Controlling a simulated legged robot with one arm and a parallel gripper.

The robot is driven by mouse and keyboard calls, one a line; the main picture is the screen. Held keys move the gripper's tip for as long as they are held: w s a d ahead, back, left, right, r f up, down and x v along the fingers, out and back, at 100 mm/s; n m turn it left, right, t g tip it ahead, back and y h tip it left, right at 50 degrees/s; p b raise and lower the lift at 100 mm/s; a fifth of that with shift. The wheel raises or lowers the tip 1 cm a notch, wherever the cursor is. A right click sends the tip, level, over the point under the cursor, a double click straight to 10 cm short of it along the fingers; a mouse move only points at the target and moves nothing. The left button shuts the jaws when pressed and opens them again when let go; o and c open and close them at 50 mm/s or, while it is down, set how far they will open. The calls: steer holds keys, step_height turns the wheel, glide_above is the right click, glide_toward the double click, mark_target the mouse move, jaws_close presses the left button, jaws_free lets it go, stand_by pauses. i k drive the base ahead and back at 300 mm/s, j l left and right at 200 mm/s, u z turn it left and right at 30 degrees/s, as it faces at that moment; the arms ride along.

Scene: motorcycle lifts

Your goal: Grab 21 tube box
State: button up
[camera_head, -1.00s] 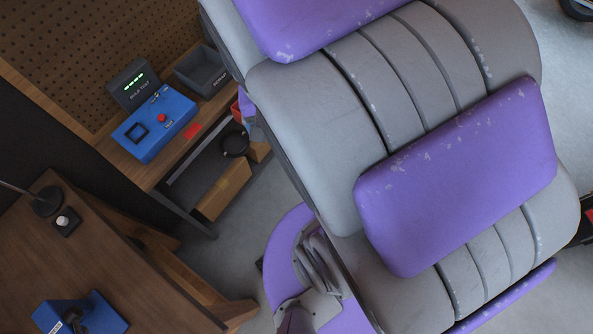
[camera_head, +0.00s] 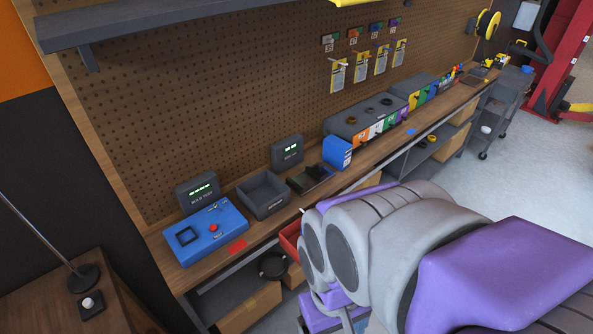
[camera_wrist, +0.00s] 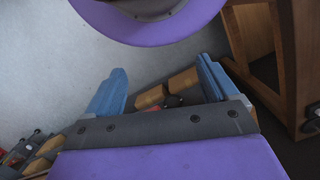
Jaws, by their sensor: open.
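A blue box (camera_head: 338,153) with a small white label stands upright on the long bench. I cannot read its label, so I cannot tell whether it is the 21 tube box. Rows of colour-fronted boxes (camera_head: 376,129) stand farther along the same bench, their markings too small to read. My gripper (camera_wrist: 162,66) shows in the wrist view with its two blue fingers wide apart and nothing between them. It points at the floor and lower shelf area, away from the bench top. In the head view my arm hides the lower right, and the fingers are not visible there.
The bench (camera_head: 290,205) holds a blue bulb tester (camera_head: 207,232), a grey open bin (camera_head: 263,195) and a grey display (camera_head: 287,151). Cardboard boxes (camera_head: 250,308) sit below. A shelf (camera_head: 150,22) overhangs the pegboard. A wooden table (camera_head: 110,315) stands at left.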

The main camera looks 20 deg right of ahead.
mark_target(337, 153)
steer(key=i+l+z, duration=0.2)
steer(key=z, duration=0.15)
steer(key=i+l+z, duration=0.2)
steer(key=z, duration=0.15)
steer(key=i+l+z, duration=0.35)
steer(key=k+j, duration=0.05)
steer(key=k, duration=0.05)
